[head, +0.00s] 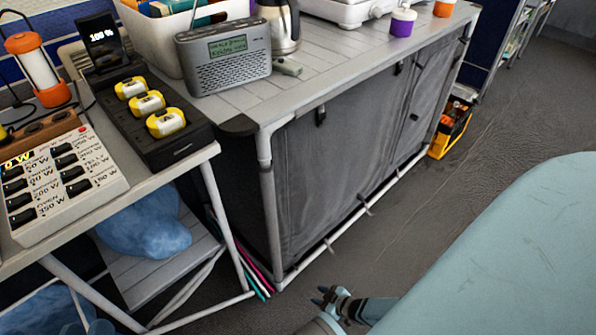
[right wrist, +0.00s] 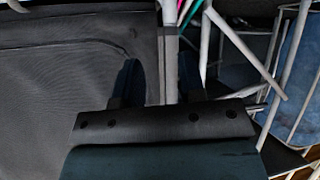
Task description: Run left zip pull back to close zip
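The grey fabric front (head: 345,150) of the cabinet hangs below the counter and looks flat. Small dark tabs hang on it: one at the upper left (head: 320,115), one near the middle top (head: 398,67) and one lower on a seam (head: 414,116). I cannot tell which is the left zip pull or how far any zip is run. My right gripper (head: 325,296) seems to be the one low in the head view, apart from the front. In the right wrist view its two fingers (right wrist: 158,82) are spread and empty, with fabric and a pole beyond. I do not make out my left gripper.
A pale pole frame (head: 268,205) edges the cabinet. A light-blue rounded surface (head: 530,240) fills the lower right. A side table with a charger (head: 150,130) and a button box (head: 62,185) stands left. Grey floor (head: 400,235) is clear before the cabinet.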

